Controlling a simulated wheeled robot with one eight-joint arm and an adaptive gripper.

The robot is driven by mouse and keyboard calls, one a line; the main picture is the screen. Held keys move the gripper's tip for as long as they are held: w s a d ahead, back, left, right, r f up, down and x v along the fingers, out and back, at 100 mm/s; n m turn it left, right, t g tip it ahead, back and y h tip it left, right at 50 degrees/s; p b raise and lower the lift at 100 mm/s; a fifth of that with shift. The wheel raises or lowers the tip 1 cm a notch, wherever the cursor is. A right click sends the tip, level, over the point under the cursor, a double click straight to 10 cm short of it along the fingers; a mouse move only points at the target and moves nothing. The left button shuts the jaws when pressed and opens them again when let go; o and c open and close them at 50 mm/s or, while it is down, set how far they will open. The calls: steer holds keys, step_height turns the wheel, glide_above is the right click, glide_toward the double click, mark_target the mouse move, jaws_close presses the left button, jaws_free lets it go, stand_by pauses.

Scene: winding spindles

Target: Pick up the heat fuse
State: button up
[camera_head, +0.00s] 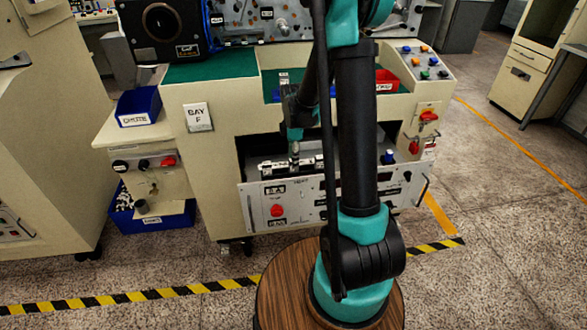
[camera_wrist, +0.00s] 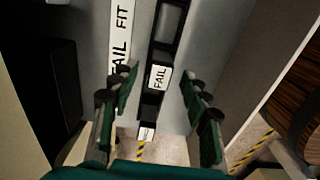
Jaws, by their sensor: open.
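My gripper (camera_wrist: 158,90) is open in the wrist view, its two green-padded fingers on either side of a narrow black rack (camera_wrist: 150,102). A small white piece or label reading FAIL (camera_wrist: 158,77) shows on the rack between the fingers. A grey piece (camera_wrist: 171,20) sits in the rack farther up. I cannot tell for sure which of these is the heat fuse. In the head view my gripper (camera_head: 295,143) hangs over the open drawer (camera_head: 278,190) of the bench, partly hidden by my arm. The fuse is not clear there.
The bench (camera_head: 222,140) bears a red bin (camera_head: 386,80) and buttons at right. Blue bins (camera_head: 138,105) stand at left.

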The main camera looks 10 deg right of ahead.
steer(key=shift+f, duration=1)
jaws_close()
